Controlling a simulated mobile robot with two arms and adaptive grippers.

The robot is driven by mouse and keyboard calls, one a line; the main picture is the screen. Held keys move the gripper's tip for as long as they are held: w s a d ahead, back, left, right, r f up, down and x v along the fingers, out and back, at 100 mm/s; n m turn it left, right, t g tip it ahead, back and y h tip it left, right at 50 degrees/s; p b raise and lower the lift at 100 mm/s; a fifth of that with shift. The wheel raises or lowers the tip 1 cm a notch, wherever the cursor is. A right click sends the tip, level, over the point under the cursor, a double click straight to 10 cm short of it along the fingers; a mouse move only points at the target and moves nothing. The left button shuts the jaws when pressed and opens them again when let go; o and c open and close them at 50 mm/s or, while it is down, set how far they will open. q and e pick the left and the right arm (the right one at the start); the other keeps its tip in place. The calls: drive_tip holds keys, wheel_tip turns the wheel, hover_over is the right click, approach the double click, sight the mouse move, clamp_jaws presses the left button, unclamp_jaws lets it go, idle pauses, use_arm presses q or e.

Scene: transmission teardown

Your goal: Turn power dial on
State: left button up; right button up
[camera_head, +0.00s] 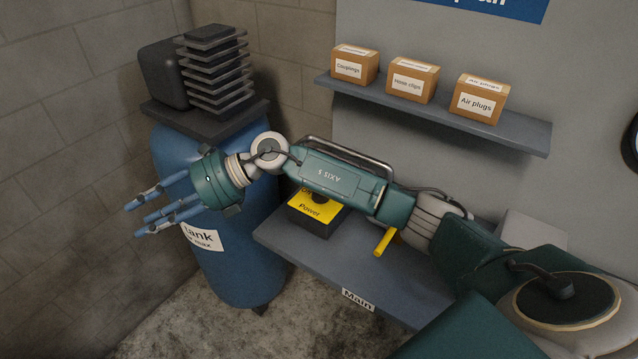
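The power dial box (313,219), dark with a yellow face marked "Power" and "On", sits on the grey bench below the shelf. My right forearm passes in front of it and hides its upper part, so the dial's setting cannot be made out. My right gripper (139,219) reaches past the box to the left, in front of the blue tank. Its blue fingers are spread, empty, and point left, well away from the dial box. My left gripper is not in view.
The blue tank (245,265) carries a black finned compressor (213,70). The grey bench (300,253) has a yellow lever (384,241) and a "Main" label. Boxes of couplings (354,67), hose clips (412,82) and air plugs (480,102) stand on a wall shelf (440,113).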

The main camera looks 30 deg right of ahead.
drive_tip(key=w+d+f+n+g+h, duration=0.15)
drive_tip(key=d+h, duration=0.35)
drive_tip(key=d, duration=0.8)
drive_tip(key=w+d+f+g+h, duration=0.1)
drive_tip(key=d+f+h, duration=0.3)
drive_tip(key=d, duration=0.9)
drive_tip(key=s+d+r+m+g+h, duration=0.1)
drive_tip(key=s+d+r+h, duration=0.15)
drive_tip(key=d, duration=0.35)
drive_tip(key=s+d+r+m+g+h, duration=0.1)
drive_tip(key=d+r+h, duration=0.15)
drive_tip(key=d, duration=0.45)
drive_tip(key=shift+t, duration=0.25)
wheel_tip(320, 180, down, 9)
drive_tip(key=p, duration=0.3)
drive_tip(key=shift+w+a, duration=0.1)
drive_tip(key=shift+a, duration=0.05)
drive_tip(key=shift+f, duration=0.75)
clamp_jaws()
